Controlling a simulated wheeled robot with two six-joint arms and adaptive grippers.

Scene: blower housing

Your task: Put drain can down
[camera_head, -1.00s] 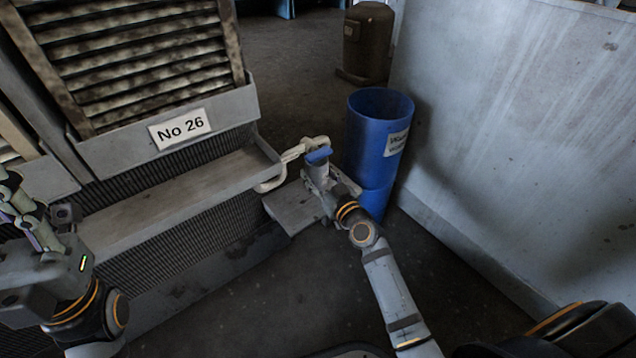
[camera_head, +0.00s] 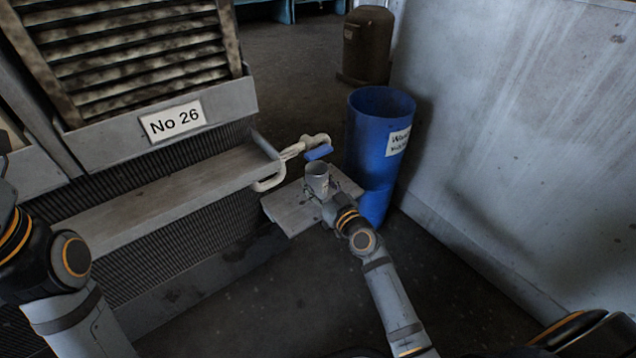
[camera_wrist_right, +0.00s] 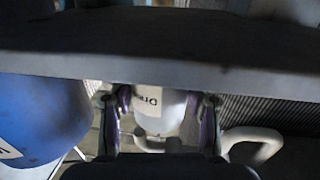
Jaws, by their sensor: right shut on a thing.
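The drain can (camera_head: 317,174) is a small light grey, open-topped cup, upright in the head view. My right gripper (camera_head: 328,205) is shut on it from the near side. In the right wrist view the can (camera_wrist_right: 160,110), with dark lettering, sits between the two fingers of the right gripper (camera_wrist_right: 159,122). The can is over a low grey platform (camera_head: 288,212); whether its base touches is hidden. A pale pipe with a blue lever (camera_head: 318,153) is just behind and above the can. My left arm shows at the left edge, but its gripper is out of view.
A tall blue bin (camera_head: 372,150) stands close to the right of the can, against a grey wall panel (camera_head: 510,130). A ledge (camera_head: 170,195) under the "No 26" label (camera_head: 172,121) runs at the left. A brown bin (camera_head: 367,45) stands farther back. Floor in front is open.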

